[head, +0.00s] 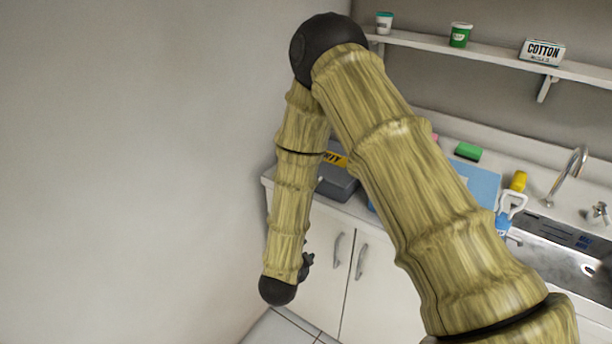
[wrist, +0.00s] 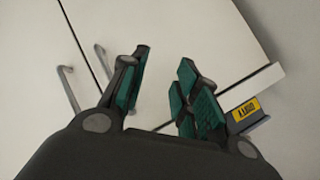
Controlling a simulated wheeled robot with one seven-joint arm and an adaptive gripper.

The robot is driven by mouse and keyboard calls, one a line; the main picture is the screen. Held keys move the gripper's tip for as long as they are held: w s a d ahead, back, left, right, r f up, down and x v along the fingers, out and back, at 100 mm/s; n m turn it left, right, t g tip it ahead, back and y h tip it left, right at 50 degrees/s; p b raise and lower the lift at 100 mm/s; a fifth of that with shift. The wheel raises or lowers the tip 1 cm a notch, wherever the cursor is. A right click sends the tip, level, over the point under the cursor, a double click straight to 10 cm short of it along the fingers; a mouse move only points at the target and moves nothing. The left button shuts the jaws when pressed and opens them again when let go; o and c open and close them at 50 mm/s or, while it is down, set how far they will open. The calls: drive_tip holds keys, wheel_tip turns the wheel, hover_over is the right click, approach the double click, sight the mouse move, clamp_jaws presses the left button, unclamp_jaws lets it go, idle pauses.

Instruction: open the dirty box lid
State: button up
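The dirty box (head: 338,184) is grey with a yellow label strip. It stands at the left end of the counter in the head view, partly hidden behind my arm. I cannot tell how its lid stands. In the wrist view the box (wrist: 250,120) shows at the right, beyond the counter edge, with its yellow label facing me. My gripper (wrist: 165,80) is open and empty, its green-padded fingers apart, in front of the white cabinet doors. In the head view my gripper (head: 307,263) is mostly hidden behind my forearm, below the counter and apart from the box.
The white cabinet doors (head: 325,255) have metal handles. The counter holds a blue mat (head: 482,183), a green sponge (head: 468,151), a yellow item (head: 518,180) and a sink (head: 560,240). A shelf (head: 480,57) runs above. A bare wall stands left.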

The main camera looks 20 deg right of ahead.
drive_tip(key=w+a+r+m+h+p, duration=0.1)
drive_tip(key=w+r+m+h, duration=0.2)
drive_tip(key=r+m, duration=0.5)
drive_tip(key=w+a+r+m+h+p, duration=0.1)
drive_tip(key=w+a+r+m+h, duration=0.2)
drive_tip(key=r, duration=0.8)
drive_tip(key=shift+m, duration=0.4)
drive_tip(key=x, duration=0.3)
drive_tip(key=p+x, duration=0.1)
drive_tip(key=x, duration=0.3)
drive_tip(key=p+x, duration=0.1)
drive_tip(key=x, duration=0.3)
drive_tip(key=shift+s+d, duration=0.2)
drive_tip(key=shift+d, duration=0.2)
clamp_jaws()
